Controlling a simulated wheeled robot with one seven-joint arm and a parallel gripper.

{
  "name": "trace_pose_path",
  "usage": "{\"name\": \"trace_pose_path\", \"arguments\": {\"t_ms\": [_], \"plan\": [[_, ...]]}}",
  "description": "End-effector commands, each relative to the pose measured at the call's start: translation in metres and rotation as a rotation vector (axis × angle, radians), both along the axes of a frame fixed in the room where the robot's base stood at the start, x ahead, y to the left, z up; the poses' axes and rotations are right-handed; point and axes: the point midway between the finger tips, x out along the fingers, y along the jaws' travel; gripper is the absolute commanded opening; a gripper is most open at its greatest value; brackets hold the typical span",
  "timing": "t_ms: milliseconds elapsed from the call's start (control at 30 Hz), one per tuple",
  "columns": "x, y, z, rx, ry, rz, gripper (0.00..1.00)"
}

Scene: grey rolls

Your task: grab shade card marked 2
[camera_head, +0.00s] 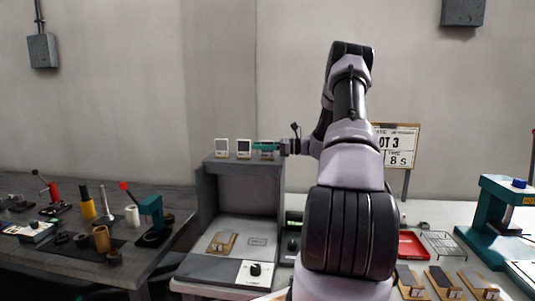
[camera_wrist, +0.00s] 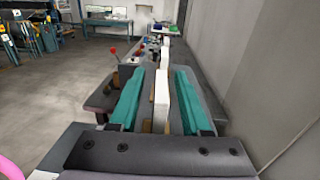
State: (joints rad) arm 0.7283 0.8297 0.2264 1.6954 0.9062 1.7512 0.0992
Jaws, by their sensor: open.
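Three small upright cards stand in a row on top of the grey booth: a left card (camera_head: 221,148), a middle card (camera_head: 244,148) and a right card (camera_head: 267,154). Their marks are too small to read, so I cannot tell which is number 2. My gripper (camera_head: 256,146) reaches in from the right at card height, its teal fingers covering much of the right card. In the wrist view my gripper (camera_wrist: 160,85) is open, with a pale card (camera_wrist: 161,100) edge-on between the two fingers, apart from both.
The grey booth (camera_head: 209,190) holds a wooden-based block (camera_head: 222,242) inside. A dark bench (camera_head: 150,185) with several tools stands left. A sign (camera_head: 395,140), a red tray (camera_head: 412,245) and a teal press (camera_head: 490,215) are right. The wall (camera_wrist: 250,70) runs close beside my gripper.

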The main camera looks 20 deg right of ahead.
Motion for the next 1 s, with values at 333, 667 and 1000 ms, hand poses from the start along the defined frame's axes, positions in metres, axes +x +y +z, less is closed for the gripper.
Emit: {"name": "trace_pose_path", "arguments": {"t_ms": [333,667,1000], "plan": [[0.0,0.0,0.0,0.0,0.0,0.0,0.0],[0.0,0.0,0.002,-0.001,-0.001,0.0,0.0],[0.0,0.001,0.057,-0.003,-0.004,0.001,0.0]]}}
